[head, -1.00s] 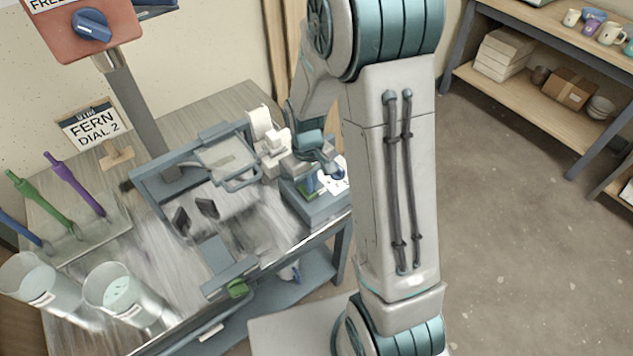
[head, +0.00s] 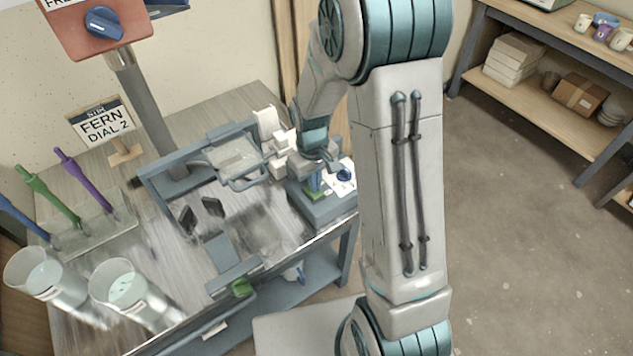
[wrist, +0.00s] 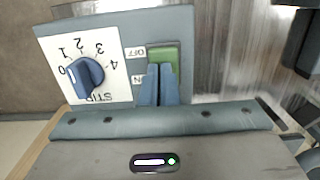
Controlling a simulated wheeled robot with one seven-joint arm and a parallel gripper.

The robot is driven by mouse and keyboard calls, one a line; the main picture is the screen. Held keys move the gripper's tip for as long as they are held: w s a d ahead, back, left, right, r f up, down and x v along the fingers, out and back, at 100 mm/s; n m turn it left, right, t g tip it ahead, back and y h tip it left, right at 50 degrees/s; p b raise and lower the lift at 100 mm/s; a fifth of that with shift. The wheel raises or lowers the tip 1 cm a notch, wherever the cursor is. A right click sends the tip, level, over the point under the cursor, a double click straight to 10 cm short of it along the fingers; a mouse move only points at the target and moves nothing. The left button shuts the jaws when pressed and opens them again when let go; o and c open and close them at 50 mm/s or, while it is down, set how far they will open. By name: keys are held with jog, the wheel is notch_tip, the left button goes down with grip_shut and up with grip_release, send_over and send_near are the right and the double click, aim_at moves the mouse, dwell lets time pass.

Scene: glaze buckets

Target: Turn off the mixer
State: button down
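The mixer's grey control box (head: 328,208) sits on the right side of the bench. In the wrist view its panel (wrist: 120,25) carries a blue dial (wrist: 86,76) on a white scale from 0 to 4, seen upside down, and a green switch (wrist: 163,60) beside OFF and ON labels. The dial's exact setting is hard to read. My gripper (wrist: 159,72) has its two blue-grey fingers together, with nothing seen between them. The fingertips are over the switch's ON-side part and hide it; contact cannot be told. In the head view my gripper (head: 317,172) points down at the box.
A grey frame with a tray-like lid (head: 237,160) stands left of the box. Two clear buckets (head: 125,287) and several coloured-handled tools (head: 80,180) are further left. A sign (head: 103,124) reads STIR, FERN, DIAL 2. A red box with a knob (head: 97,25) stands above.

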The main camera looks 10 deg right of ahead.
jog(key=shift+w+a+r+p, duration=0.2)
jog(key=shift+w+r+p, duration=0.15)
jog(key=shift+p, duration=0.1)
notch_tip(320, 180, up, 13)
jog(key=p, duration=0.2)
jog(key=shift+w+r, duration=0.15)
jog(key=shift+a, duration=0.1)
